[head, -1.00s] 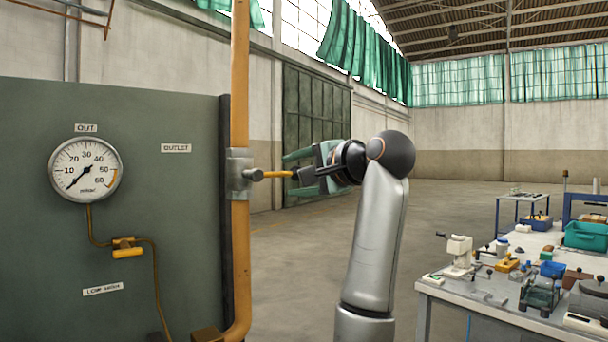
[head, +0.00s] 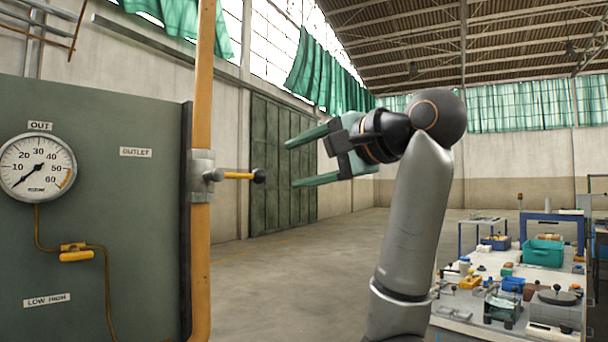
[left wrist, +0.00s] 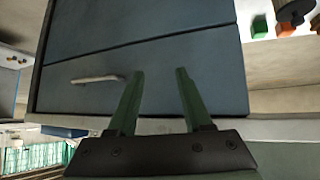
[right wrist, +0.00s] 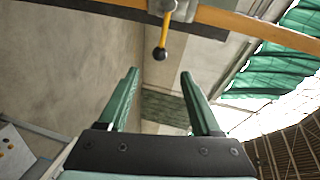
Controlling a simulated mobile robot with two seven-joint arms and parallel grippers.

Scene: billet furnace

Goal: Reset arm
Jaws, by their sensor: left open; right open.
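My right gripper (head: 306,162) is open and empty, its green fingers pointing left towards the outlet valve. The valve's yellow lever with a black knob (head: 259,176) sticks out to the right from the grey valve body (head: 201,176) on the orange pipe (head: 202,80). The fingertips are a short way right of the knob and apart from it. In the right wrist view the knob (right wrist: 160,54) shows beyond the open fingers (right wrist: 160,78). My left gripper (left wrist: 158,75) is open and empty in its wrist view, in front of a dark blue-grey panel with a light handle (left wrist: 97,79). It is not in the head view.
A green panel (head: 90,220) with a round gauge (head: 37,167) stands at the left. A cluttered workbench (head: 455,310) with a teal bin (head: 541,252) stands at the right. The floor (head: 290,280) between them is clear.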

